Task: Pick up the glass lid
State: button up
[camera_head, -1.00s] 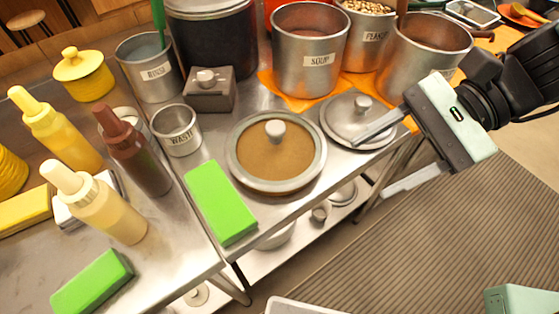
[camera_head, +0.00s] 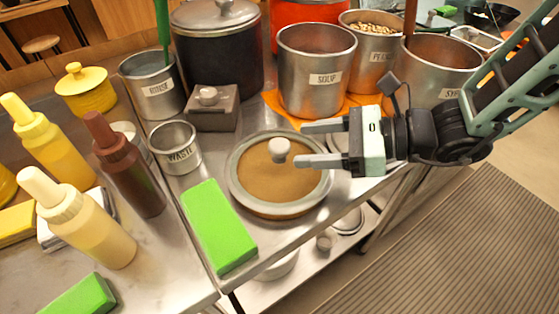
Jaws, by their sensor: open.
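The glass lid (camera_head: 252,173) is round and see-through, with a grey rim and a pale round knob (camera_head: 279,150). It lies over something brown on the steel table, near the middle of the view. My gripper (camera_head: 300,144) is open, its two grey fingers pointing left. The fingertips appear at the right side of the lid, on either side of the knob's height in the picture and just right of it. I cannot tell how high they are above the lid. Nothing is between the fingers.
A green block (camera_head: 218,228) lies left of the lid, and the WASTE cup (camera_head: 177,148) stands behind it. A SOUP pot (camera_head: 316,75) stands behind my gripper. A metal lid (camera_head: 341,138) is mostly hidden by my gripper. The floor at right is clear.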

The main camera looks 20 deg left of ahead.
aim_at(279, 144)
jog(key=shift+p+x, duration=0.45)
jog(key=shift+x, duration=2.6)
jog(key=shift+s+r, duration=0.1)
grip_shut()
